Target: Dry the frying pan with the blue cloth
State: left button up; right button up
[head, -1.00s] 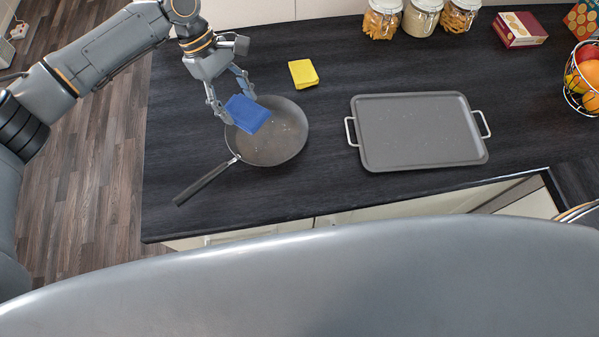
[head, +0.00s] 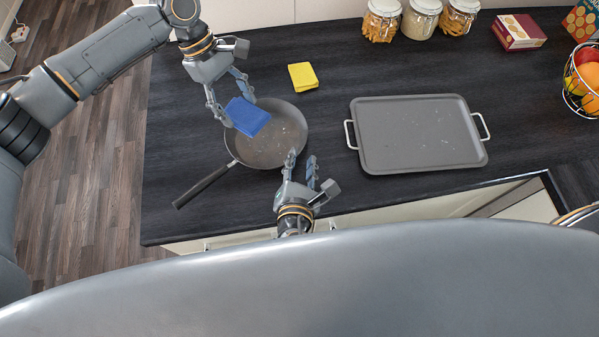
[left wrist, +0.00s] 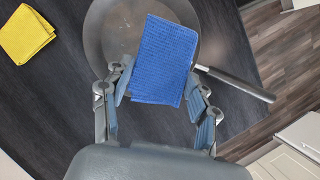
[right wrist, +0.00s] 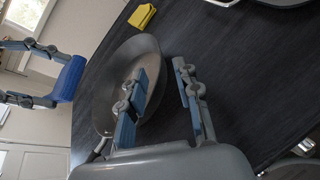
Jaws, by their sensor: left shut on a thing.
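The dark frying pan (head: 268,150) lies on the counter, its handle (head: 203,186) toward the lower left. Small pale specks or drops show on its inside. My left gripper (head: 239,110) is shut on the folded blue cloth (head: 247,117) and holds it over the pan's upper left part; whether it touches is unclear. The cloth (left wrist: 163,60) also shows in the left wrist view, with a finger on each side. My right gripper (head: 301,160) is open and empty near the pan's lower right rim. In the right wrist view its fingers straddle the rim line.
A yellow cloth (head: 303,76) lies behind the pan. A grey tray (head: 420,130) with two handles lies to the right. Jars (head: 420,20), a red box (head: 519,31) and a fruit basket (head: 582,80) stand further off.

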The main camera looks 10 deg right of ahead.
aim_at(303, 143)
jog(key=x, duration=0.7)
jog(key=shift+w, duration=0.1)
jog(key=shift+c, duration=0.4)
grip_shut()
jog(key=shift+f, duration=0.1)
